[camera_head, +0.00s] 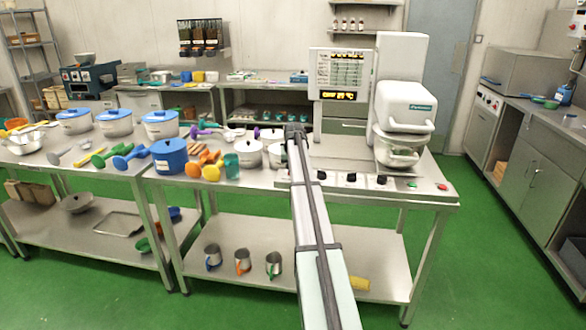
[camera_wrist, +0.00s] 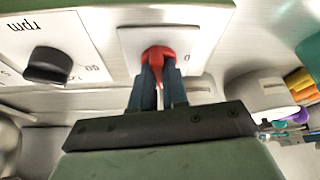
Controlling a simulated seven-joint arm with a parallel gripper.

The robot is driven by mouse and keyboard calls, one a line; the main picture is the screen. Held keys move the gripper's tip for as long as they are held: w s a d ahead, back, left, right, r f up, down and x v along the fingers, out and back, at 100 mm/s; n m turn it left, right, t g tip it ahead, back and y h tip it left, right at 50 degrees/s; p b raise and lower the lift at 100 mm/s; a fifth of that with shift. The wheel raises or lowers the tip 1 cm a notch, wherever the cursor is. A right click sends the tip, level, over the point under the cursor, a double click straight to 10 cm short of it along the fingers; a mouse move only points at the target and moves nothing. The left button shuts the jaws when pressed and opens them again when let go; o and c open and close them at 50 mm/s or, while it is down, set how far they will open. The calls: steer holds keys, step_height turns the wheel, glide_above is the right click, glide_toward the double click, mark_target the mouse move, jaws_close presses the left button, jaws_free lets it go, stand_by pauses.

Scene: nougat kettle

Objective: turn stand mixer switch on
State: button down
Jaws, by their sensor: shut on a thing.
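The stand mixer (camera_head: 403,105) is a tall white machine with a bowl under its head, at the right of the steel table in the head view. A red switch knob (camera_wrist: 158,54) sits on a white plate in the wrist view, with a "0" mark to its right. My gripper (camera_wrist: 161,80) has its two dark fingers closed on the red knob, one on each side. The knob's lower part is hidden between the fingers. In the head view my arm covers the left end of the control strip, so neither the red knob nor the fingertips show there.
A black rpm knob (camera_wrist: 48,65) is left of the red switch in the wrist view. Several black knobs, a green button (camera_head: 412,184) and a red button (camera_head: 442,187) line the table's front. White pots (camera_head: 249,154) and a blue pot (camera_head: 169,157) stand left of my arm.

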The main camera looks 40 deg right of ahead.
steer(key=shift+f+m+g+h, duration=0.1)
steer(key=shift+m+g+h, duration=0.2)
steer(key=shift+m, duration=0.8)
steer(key=shift+s, duration=0.1)
steer(key=c, duration=1.1)
jaws_free()
steer(key=shift+c, duration=0.2)
steer(key=v, duration=1.4)
steer(key=shift+w, duration=0.2)
